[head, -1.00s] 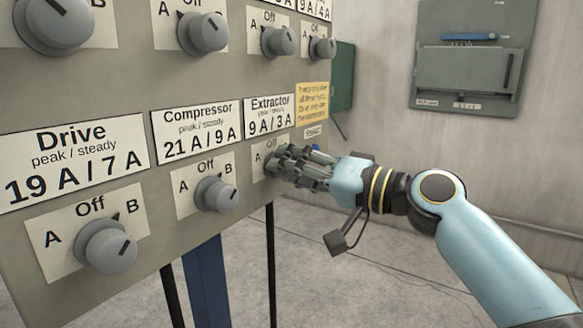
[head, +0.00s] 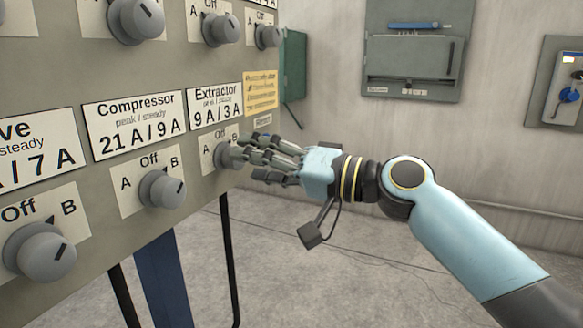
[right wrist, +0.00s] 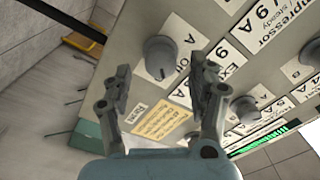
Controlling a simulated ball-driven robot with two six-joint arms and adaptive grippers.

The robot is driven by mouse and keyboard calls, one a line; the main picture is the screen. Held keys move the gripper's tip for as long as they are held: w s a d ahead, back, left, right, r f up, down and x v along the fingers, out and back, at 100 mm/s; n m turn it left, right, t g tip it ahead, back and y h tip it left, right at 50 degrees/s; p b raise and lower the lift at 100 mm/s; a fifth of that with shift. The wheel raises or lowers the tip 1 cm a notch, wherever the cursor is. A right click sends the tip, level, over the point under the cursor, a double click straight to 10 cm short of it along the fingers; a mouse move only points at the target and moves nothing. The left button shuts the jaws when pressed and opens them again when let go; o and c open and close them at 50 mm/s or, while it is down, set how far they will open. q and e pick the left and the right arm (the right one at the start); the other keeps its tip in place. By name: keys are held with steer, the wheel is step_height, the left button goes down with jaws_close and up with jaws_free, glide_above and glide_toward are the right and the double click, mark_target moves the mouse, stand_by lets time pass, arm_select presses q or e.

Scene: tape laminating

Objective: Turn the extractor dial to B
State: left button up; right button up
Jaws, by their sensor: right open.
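The extractor dial (head: 229,156) is a grey knob on a pale A/Off/B plate, below the "Extractor 9 A / 3 A" label (head: 215,105) on the grey panel. Its pointer is too small to read. My right gripper (head: 252,158) is open just to the right of the dial in the head view, its fingers toward the panel. The right wrist view shows the dial (right wrist: 160,57) ahead between the two spread fingertips (right wrist: 160,75). I cannot tell whether the fingers touch it. The B side of its plate is hidden. My left gripper is not in view.
The compressor dial (head: 162,190) and drive dial (head: 45,250) lie left along the same row. More dials sit above, such as the knob (head: 220,30). A yellow note (head: 261,92) is above the gripper. Open floor (head: 330,285) lies below my right arm.

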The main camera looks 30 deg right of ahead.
steer(key=v, duration=0.9)
steer(key=s+d+f+m+g+h, duration=0.1)
steer(key=d+f+h, duration=0.2)
steer(key=f, duration=0.7)
steer(key=s+d+f+m+g+h, duration=0.1)
steer(key=d+f+m+h, duration=0.15)
steer(key=f, duration=0.75)
steer(key=s+d+f+g+h, duration=0.1)
steer(key=d+f+h, duration=0.15)
steer(key=f, duration=0.85)
steer(key=s+d+f+g+h, duration=0.15)
steer(key=s+f+g, duration=0.25)
steer(key=s+f, duration=1.1)
steer(key=s+f+n+g+h, duration=0.1)
steer(key=s+f+n+g, duration=0.1)
steer(key=s+f, duration=0.3)
steer(key=s+a+f+n+g, duration=0.1)
steer(key=s+f, duration=0.4)
steer(key=s, duration=0.8)
steer(key=s+a+f+n+g+h, duration=0.1)
steer(key=s+f+n+g, duration=0.2)
steer(key=s+f, duration=0.3)
steer(key=s+n, duration=0.1)
steer(key=s, duration=0.3)
steer(key=shift+a+g+h, duration=0.25)
steer(key=shift+g+h, duration=0.05)
steer(key=shift+h, duration=0.05)
steer(key=shift+c, duration=0.4)
